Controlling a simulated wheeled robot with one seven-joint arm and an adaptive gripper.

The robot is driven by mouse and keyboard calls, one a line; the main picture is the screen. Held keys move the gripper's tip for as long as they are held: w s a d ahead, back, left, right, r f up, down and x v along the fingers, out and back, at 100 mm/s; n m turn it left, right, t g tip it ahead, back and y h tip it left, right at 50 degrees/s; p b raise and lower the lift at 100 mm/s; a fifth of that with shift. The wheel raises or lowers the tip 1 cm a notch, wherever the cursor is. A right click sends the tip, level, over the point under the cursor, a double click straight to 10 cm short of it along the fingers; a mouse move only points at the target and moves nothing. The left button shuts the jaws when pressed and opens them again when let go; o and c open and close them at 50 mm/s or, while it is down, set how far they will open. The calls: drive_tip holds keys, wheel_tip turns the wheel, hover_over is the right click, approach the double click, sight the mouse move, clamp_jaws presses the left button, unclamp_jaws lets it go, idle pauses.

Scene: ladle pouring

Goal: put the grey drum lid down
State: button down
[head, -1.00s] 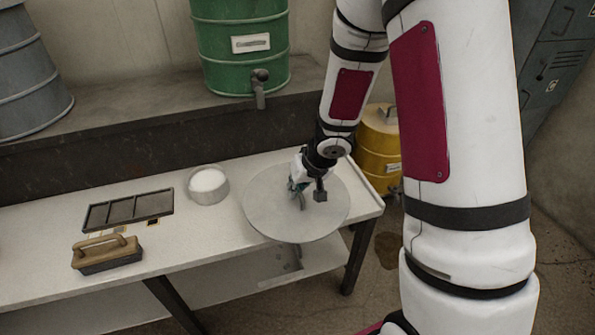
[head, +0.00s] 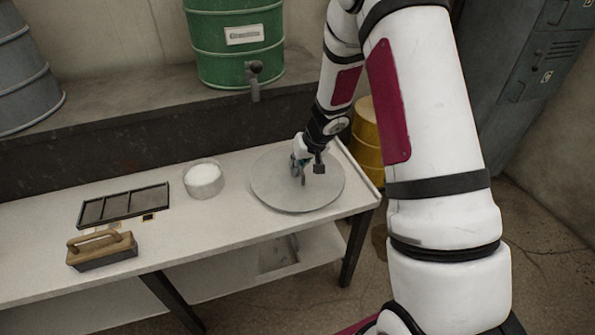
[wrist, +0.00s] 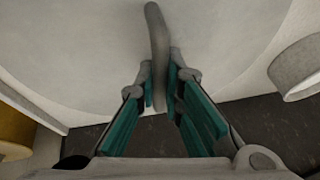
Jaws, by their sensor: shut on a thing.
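The grey drum lid (head: 273,190) is a flat round disc at the right end of the white bench (head: 225,228). It looks level and at or just above the bench top; I cannot tell whether it fully touches. Its whole outline lies within the bench edges in the head view. My gripper (head: 302,178) is above the lid's middle, shut on its handle. In the wrist view, the fingers of my gripper (wrist: 161,88) close on both sides of the curved grey handle (wrist: 157,35), and the lid (wrist: 80,55) spreads beneath. The fingers hide part of the handle.
A white-filled bowl (head: 204,181) stands just left of the lid. A dark divided tray (head: 124,205) and a wooden-handled brush (head: 102,250) lie further left. A green drum (head: 235,55) with a tap is on the ledge behind. A yellow drum (head: 366,145) stands beyond the bench's right end.

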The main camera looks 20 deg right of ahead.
drive_tip(key=shift+f, duration=0.35)
drive_tip(key=shift+f, duration=0.15)
drive_tip(key=c, duration=1.7)
unclamp_jaws()
drive_tip(key=p+v, duration=0.7)
drive_tip(key=v, duration=0.5)
drive_tip(key=shift+r, duration=0.25)
